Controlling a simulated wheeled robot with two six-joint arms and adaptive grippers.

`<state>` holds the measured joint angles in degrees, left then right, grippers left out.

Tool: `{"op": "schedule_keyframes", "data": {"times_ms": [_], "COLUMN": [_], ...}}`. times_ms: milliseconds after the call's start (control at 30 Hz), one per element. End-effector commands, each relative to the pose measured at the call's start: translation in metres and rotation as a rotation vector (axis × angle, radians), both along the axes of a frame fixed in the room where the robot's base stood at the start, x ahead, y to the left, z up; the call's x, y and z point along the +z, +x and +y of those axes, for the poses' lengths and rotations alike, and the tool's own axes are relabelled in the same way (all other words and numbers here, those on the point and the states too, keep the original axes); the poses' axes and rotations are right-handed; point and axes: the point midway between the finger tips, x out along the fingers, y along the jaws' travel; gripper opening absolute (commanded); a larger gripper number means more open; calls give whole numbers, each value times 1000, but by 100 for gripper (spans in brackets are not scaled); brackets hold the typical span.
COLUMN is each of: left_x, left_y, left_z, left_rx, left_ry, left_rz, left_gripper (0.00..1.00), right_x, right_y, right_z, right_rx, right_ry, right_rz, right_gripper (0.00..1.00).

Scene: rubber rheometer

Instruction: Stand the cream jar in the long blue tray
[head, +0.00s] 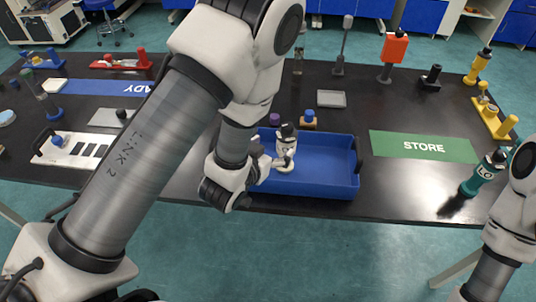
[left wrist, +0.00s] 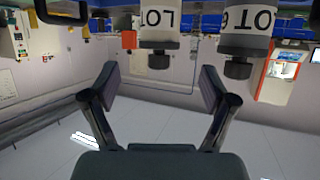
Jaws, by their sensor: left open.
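The long blue tray (head: 335,182) lies near the front edge of the black table in the head view. A pale cream jar with a black cap (head: 287,131) shows upright inside the tray, partly covered by my left gripper (head: 285,164). My left gripper is open, low at the tray's near left part. In the left wrist view, which looks upside down, two labelled pale jars show: one (left wrist: 160,27) ahead between the open fingers (left wrist: 160,88), and one (left wrist: 246,32) to its right. I cannot match these surely to the head view. My right gripper is out of view.
A green STORE mat (head: 424,147) lies right of the tray. A teal bottle (head: 482,180) is near the right front edge. A purple item (head: 274,119) and a blue-knobbed piece (head: 308,118) sit behind the tray. A white slotted rack (head: 76,152) is at left.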

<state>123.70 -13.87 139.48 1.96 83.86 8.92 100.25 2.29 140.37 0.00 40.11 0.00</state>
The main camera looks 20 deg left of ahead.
Motion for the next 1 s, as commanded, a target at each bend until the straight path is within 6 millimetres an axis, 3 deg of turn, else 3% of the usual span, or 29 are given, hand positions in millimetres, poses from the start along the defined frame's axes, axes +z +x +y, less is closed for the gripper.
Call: {"op": "schedule_keyframes", "data": {"times_ms": [133,367,467,533,600,700,800,833,900,1000], "left_x": [9,5,-34,-82,-134,-188,-212,-215,-218,-218], "left_y": [-20,-25,-41,-70,-115,-188,-243,-252,-264,-264], "left_z": [2,4,16,29,43,57,63,64,64,64], "left_rx": [0,5,35,70,102,125,130,130,128,127], "left_ry": [-1,0,10,23,33,40,37,36,35,36], "left_rz": [1,17,156,346,579,893,1106,1143,1186,1190], "left_gripper": [85,85,85,85,85,85,85,85,85,85], "right_x": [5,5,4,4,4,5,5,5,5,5], "right_y": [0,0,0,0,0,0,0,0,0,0], "right_z": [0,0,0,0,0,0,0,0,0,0], "right_rx": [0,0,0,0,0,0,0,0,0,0], "right_ry": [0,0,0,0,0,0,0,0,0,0], "right_rz": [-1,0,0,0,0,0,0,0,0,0], "right_gripper": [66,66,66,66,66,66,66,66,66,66]}}
